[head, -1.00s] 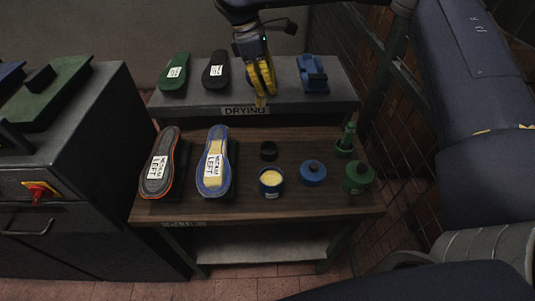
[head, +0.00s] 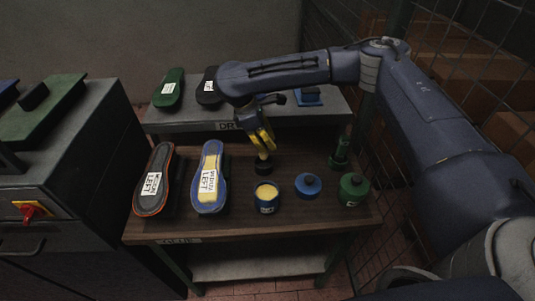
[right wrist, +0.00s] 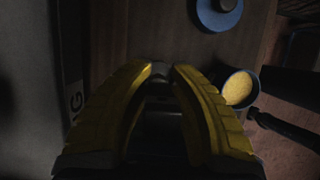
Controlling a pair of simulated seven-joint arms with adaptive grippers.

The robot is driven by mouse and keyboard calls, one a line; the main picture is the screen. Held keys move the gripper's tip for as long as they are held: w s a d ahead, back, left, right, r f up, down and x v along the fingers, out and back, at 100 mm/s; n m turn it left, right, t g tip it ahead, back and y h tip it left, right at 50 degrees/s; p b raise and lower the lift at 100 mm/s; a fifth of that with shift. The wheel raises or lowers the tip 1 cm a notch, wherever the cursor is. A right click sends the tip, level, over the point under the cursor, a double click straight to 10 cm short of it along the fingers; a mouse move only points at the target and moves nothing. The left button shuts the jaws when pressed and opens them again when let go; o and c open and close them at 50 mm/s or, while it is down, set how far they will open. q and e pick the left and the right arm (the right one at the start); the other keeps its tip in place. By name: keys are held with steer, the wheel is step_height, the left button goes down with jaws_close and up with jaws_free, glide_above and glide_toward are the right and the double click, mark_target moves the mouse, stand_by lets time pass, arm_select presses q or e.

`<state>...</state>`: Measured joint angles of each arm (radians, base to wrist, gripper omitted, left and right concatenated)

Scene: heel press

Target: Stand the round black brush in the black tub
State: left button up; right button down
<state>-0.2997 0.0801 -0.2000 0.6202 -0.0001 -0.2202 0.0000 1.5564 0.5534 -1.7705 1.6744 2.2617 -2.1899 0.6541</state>
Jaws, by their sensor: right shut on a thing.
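My right gripper (head: 263,145) is shut on the round black brush, whose pale tan part (head: 263,156) shows just below the fingertips in the head view. The fingers hide most of the brush. The small black tub (head: 263,168) stands on the wooden bench top directly below. The brush overlaps the tub's mouth in the picture; I cannot tell whether its end is inside. In the right wrist view the yellow fingers (right wrist: 165,72) close on a dark, poorly lit thing, and the tub cannot be made out. My left gripper is not in view.
An open blue tub of cream paste (head: 267,196) stands in front of the black tub. A blue lidded tub (head: 308,186), a green can (head: 354,189) and a green brush in its holder (head: 342,150) are to the right. Two labelled shoe parts (head: 209,180) lie left. The grey drying shelf (head: 190,121) is behind.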

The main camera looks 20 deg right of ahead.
steer(key=shift+f, duration=2.6)
steer(key=shift+f, duration=0.1)
steer(key=c, duration=1.3)
jaws_free()
steer(key=shift+o, duration=0.2)
steer(key=v, duration=1.2)
